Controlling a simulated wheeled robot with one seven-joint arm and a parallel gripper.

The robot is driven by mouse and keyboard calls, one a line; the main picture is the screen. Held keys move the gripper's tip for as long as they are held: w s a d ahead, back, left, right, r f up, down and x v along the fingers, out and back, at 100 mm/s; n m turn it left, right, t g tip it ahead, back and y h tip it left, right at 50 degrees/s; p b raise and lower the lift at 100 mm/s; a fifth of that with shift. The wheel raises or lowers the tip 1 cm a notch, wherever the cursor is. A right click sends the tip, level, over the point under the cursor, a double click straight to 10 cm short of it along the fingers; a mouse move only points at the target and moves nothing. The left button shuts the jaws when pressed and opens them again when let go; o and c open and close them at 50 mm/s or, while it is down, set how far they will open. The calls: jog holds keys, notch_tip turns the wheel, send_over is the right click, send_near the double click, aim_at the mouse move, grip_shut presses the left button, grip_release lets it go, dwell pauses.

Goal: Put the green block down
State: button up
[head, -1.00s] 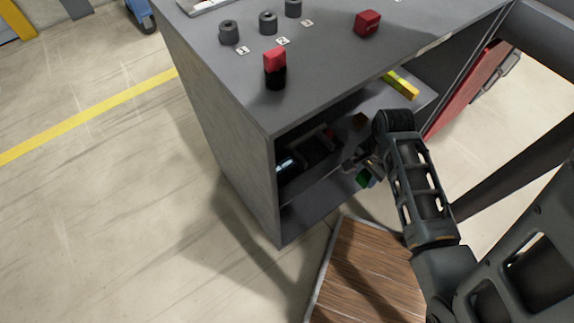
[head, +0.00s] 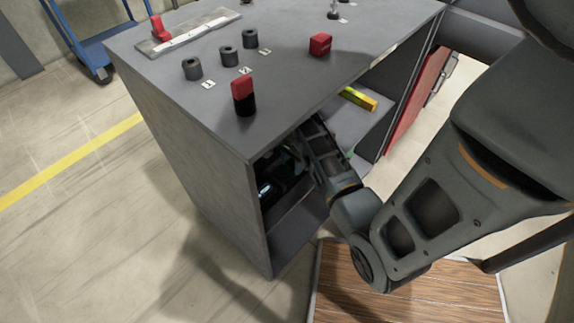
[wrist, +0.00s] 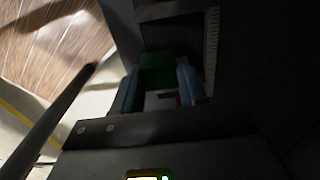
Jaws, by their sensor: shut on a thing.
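The green block (wrist: 157,70) sits between the two bluish fingers of my gripper (wrist: 158,82) in the wrist view, and the gripper is shut on it. In the head view my arm reaches into the open front of the grey cabinet (head: 200,150), below its top. My own arm and the cabinet hide the gripper there. The wrist view is dark, and I cannot tell whether the block touches a surface.
A yellow block (head: 358,98) lies on the cabinet's shelf. A dark object (head: 280,184) fills part of the lower left interior. A wooden board (head: 430,285) lies in front.

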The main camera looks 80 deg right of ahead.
jog(key=shift+w+d, duration=0.35)
jog(key=shift+w, duration=0.2)
jog(key=shift+w+d, duration=0.35)
jog(key=shift+w, duration=0.15)
notch_tip(320, 180, down, 3)
jog(key=shift+s+a+r+b, duration=0.1)
jog(key=shift+r+b, duration=0.05)
jog(key=shift+b, duration=0.2)
jog(key=shift+f, duration=0.4)
jog(key=shift+f, duration=0.15)
jog(key=o, duration=1.1)
notch_tip(320, 180, up, 8)
jog(key=p, duration=0.1)
